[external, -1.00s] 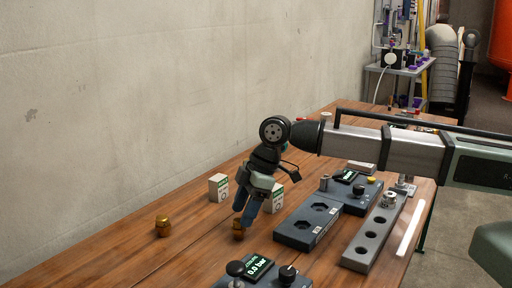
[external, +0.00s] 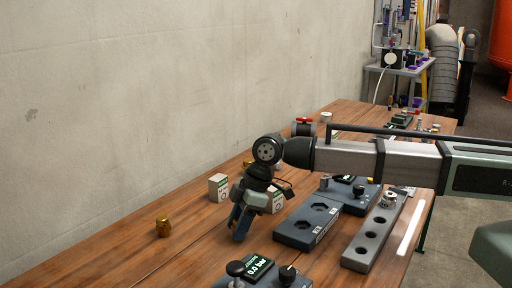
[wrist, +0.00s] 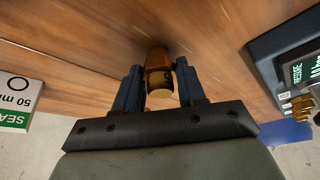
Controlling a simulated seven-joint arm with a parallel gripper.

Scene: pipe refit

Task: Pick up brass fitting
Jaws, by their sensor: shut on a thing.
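A brass fitting (wrist: 158,72) sits between the two blue fingers of my gripper (wrist: 160,88) in the wrist view, and the fingers are shut on it. In the external view my gripper (external: 240,228) points down at the wooden table, and its fingers hide the held fitting. I cannot tell whether that fitting touches the table.
A dark block with hexagonal sockets (external: 309,226) lies right of my gripper, with a grey holed rail (external: 370,243) beyond. A pressure gauge box (external: 257,270) is in front. White boxes (external: 218,187) stand behind. The table's left front is clear.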

